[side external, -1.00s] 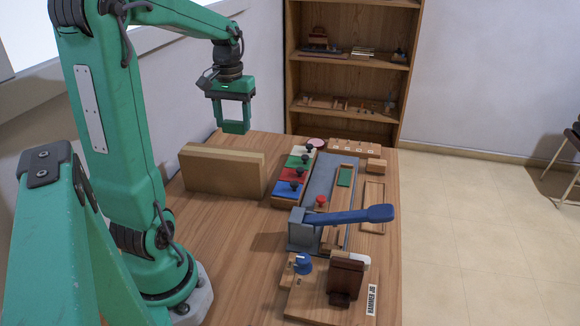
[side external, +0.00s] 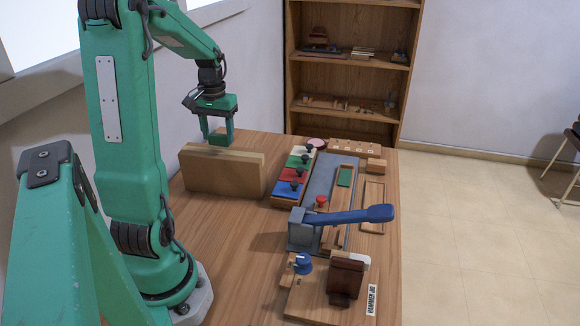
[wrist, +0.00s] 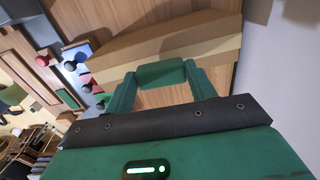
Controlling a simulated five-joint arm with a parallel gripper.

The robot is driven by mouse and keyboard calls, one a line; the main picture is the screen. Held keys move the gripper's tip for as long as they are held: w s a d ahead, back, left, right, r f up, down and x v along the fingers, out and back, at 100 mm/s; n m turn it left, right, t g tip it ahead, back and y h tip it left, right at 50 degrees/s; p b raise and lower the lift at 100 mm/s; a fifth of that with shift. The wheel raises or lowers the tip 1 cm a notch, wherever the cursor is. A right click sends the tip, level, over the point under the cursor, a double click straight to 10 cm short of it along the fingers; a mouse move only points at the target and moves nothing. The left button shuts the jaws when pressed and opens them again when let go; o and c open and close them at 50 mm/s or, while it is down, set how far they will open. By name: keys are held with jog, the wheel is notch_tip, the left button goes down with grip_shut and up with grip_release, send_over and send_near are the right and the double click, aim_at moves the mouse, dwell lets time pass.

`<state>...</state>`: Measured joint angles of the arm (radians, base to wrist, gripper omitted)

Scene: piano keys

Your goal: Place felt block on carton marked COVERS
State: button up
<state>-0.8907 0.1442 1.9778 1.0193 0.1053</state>
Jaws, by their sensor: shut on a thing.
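My gripper (side external: 217,134) is shut on a small green felt block (wrist: 161,73), which sits between its two green fingers. In the side view the block (side external: 221,139) hangs low, at about the level of the top of a brown carton (side external: 222,176). The carton stands at the left of the bench, and I see no COVERS marking on it. I cannot tell whether block and carton touch.
A row of coloured blocks with dark knobs (side external: 291,188) stands right of the carton. A grey lever press with a blue handle (side external: 350,217) is nearer the front. A wooden fixture (side external: 345,275) is at the front. Bare bench (side external: 235,235) lies before the carton.

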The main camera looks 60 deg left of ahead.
aim_at(218, 136)
jog(key=shift+f, duration=1)
jog(key=shift+f, duration=0.15)
jog(key=o, duration=1)
jog(key=shift+c, duration=0.2)
notch_tip(218, 136, up, 12)
jog(key=shift+r, duration=0.2)
